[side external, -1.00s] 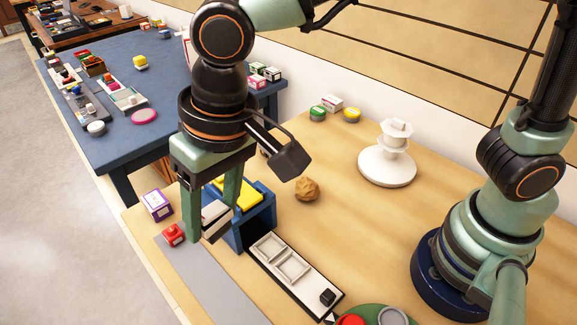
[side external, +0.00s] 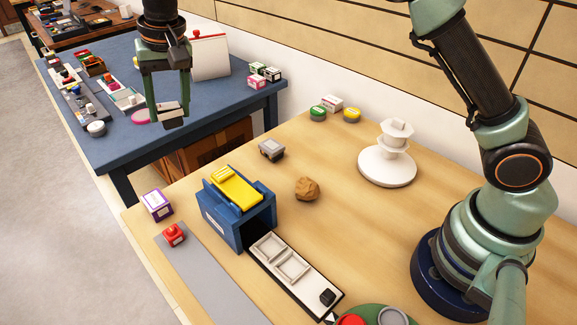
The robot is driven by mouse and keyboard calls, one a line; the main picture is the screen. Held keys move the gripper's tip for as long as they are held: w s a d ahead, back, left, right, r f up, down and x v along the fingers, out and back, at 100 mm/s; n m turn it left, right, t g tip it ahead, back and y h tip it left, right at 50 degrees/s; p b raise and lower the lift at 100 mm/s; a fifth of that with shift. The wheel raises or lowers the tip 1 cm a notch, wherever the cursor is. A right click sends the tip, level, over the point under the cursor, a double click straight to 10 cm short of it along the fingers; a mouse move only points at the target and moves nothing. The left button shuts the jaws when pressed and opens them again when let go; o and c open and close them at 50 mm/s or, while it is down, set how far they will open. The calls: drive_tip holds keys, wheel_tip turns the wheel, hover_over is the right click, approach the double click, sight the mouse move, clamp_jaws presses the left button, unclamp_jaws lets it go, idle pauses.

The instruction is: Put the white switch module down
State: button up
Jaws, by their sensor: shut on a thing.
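My gripper (side external: 169,113) is shut on the white switch module (side external: 168,106), a small white block with a dark underside. In the picture it hangs in front of the far blue table (side external: 225,105); I cannot tell its exact height or whether it is over that tabletop. The fingers hide parts of the module's sides. A white tray (side external: 313,283) with two empty-looking square frames and a black block at one end lies on the wooden table (side external: 350,225).
A blue box (side external: 222,231) with a yellow top stands beside the tray. A brown lump (side external: 307,189), a grey module (side external: 271,150), a red button block (side external: 174,235), a purple-white box (side external: 156,205) and a white tiered stand (side external: 388,166) are around. The wooden table's middle is clear.

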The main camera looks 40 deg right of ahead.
drive_tip(key=shift+w+d+f, duration=0.15)
drive_tip(key=shift+w+d, duration=0.2)
drive_tip(key=shift+w, duration=0.1)
drive_tip(key=shift+w+d+f, duration=0.1)
drive_tip(key=shift+w+f, duration=0.05)
drive_tip(key=shift+f, duration=0.15)
drive_tip(key=s+x, duration=0.1)
drive_tip(key=x, duration=0.5)
drive_tip(key=s+d+x, duration=0.1)
drive_tip(key=x, duration=0.5)
drive_tip(key=s+x, duration=0.1)
drive_tip(key=x, duration=0.6)
drive_tip(key=shift+s+d+f, duration=0.3)
drive_tip(key=shift+f, duration=0.05)
drive_tip(key=o, duration=1.4)
drive_tip(key=shift+f, duration=0.15)
drive_tip(key=shift+c, duration=0.2)
